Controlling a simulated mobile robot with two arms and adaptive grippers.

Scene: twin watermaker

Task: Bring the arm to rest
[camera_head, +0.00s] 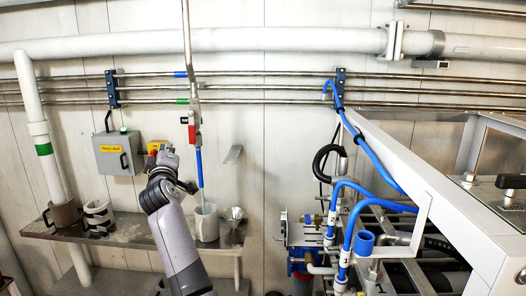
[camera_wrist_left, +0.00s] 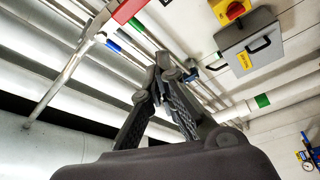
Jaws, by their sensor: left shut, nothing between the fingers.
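My left arm rises from the bottom of the head view, and its gripper (camera_head: 168,152) is raised in front of the wall, above the shelf. In the left wrist view the two fingers of the left gripper (camera_wrist_left: 164,64) meet at their tips, with nothing between them. My right gripper is not in view.
A grey box (camera_head: 118,153) and a yellow-and-red switch (camera_wrist_left: 235,10) are near the gripper's line of sight. A red valve handle (camera_head: 192,134) hangs on a vertical pipe. The shelf (camera_head: 130,232) bears a white jug (camera_head: 206,224) and a funnel (camera_head: 234,214). A blue-hosed machine stands right.

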